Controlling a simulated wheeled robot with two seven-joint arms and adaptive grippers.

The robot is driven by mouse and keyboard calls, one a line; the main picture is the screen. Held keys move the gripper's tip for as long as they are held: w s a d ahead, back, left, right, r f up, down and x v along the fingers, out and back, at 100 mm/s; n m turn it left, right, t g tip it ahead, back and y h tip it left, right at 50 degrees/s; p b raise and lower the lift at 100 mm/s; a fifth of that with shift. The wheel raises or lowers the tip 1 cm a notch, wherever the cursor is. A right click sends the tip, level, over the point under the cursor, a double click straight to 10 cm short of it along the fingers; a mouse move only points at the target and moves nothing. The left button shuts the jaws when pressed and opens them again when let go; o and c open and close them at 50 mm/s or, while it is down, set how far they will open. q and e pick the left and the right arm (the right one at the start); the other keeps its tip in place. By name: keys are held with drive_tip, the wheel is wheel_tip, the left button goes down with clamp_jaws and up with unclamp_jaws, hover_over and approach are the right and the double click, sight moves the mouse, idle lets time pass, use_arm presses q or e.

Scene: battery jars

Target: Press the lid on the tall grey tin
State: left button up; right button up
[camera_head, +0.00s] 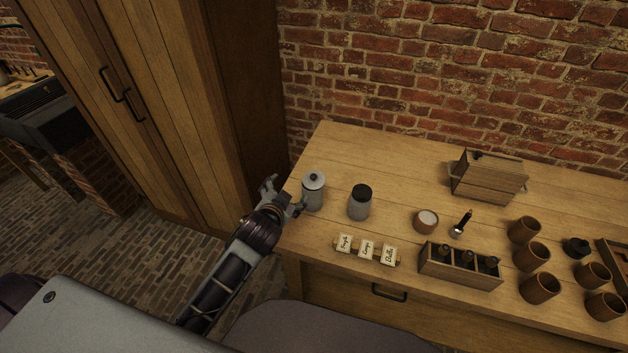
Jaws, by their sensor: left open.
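The tall grey tin (313,197) stands upright near the left end of the wooden table. A pale lid (314,180) with a dark knob sits at its top; I cannot tell how far it is pressed down. My left gripper (286,194) is open, just left of the tin at the table's left edge. One finger points up beside the tin and the other reaches near its lower left side. I cannot tell whether it touches the tin. My right gripper is out of view.
A grey jar with a black lid (360,203) stands right of the tin. Three label cards (367,249) lie in front. Further right are a small bowl (426,221), a bottle box (459,269), a wooden box (487,180) and several brown cups (531,256). A tall cabinet (190,100) stands left.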

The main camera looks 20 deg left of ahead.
use_arm(q)
drive_tip(key=w+d+r+m+t+h, duration=0.2)
drive_tip(key=d+r+m+t, duration=0.1)
drive_tip(key=r, duration=0.4)
drive_tip(key=w+d+r+m+t+h, duration=0.2)
drive_tip(key=d+r+m, duration=0.15)
drive_tip(key=r, duration=0.35)
drive_tip(key=w+d+r+m+t+h, duration=0.2)
drive_tip(key=r+m+t+h, duration=0.1)
drive_tip(key=r, duration=0.4)
drive_tip(key=s+d+r+m+g+h, duration=0.3)
drive_tip(key=d+m+g+h, duration=0.35)
drive_tip(key=m, duration=0.45)
drive_tip(key=s+d+r+m+g+h, duration=0.3)
drive_tip(key=d+m+g+h, duration=0.2)
drive_tip(key=d+m+h, duration=0.45)
drive_tip(key=a+f+m+g+y, duration=0.4)
drive_tip(key=f+m+g+y, duration=0.2)
drive_tip(key=f+m+y, duration=0.4)
drive_tip(key=w+a+f+y, duration=0.1)
drive_tip(key=a+y, duration=0.2)
drive_tip(key=a, duration=0.2)
drive_tip(key=w+a+f+t+y, duration=0.1)
drive_tip(key=w+a+y, duration=0.1)
drive_tip(key=a, duration=0.4)
drive_tip(key=w+a+f+y, duration=0.2)
drive_tip(key=a+y, duration=0.2)
drive_tip(key=a, duration=0.2)
drive_tip(key=shift+a, duration=0.25)
